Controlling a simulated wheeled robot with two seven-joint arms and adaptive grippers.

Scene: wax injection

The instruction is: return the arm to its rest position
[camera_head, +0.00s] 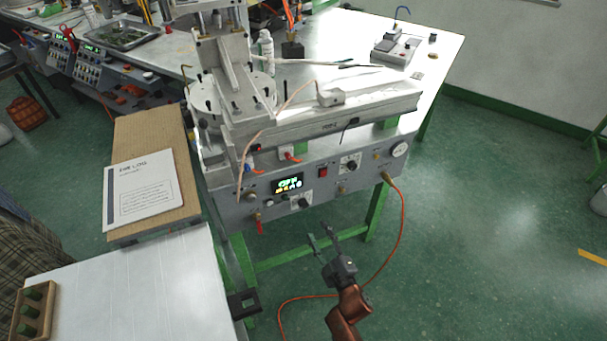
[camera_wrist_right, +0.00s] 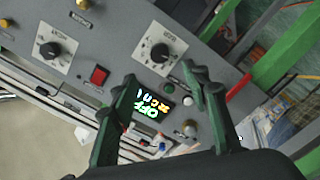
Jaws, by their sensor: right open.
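My right gripper (camera_head: 323,239) is open and empty. It is in front of the wax injection machine (camera_head: 325,165), low and apart from its front panel in the head view. In the right wrist view, its two fingers (camera_wrist_right: 163,85) stand apart with nothing between them, and the panel lies beyond. The lit display (camera_head: 287,184) seems to read "OFF"; it also shows between the fingers in the right wrist view (camera_wrist_right: 153,104). A red switch (camera_head: 323,171) and black knobs (camera_head: 350,163) are on the panel. My left gripper is not seen.
An orange hose (camera_head: 402,225) hangs from the panel and loops behind my right arm. A green table leg (camera_head: 376,212) stands behind. A white table (camera_head: 130,290) with a wooden tray (camera_head: 17,327) is at left, near a notebook (camera_head: 144,189).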

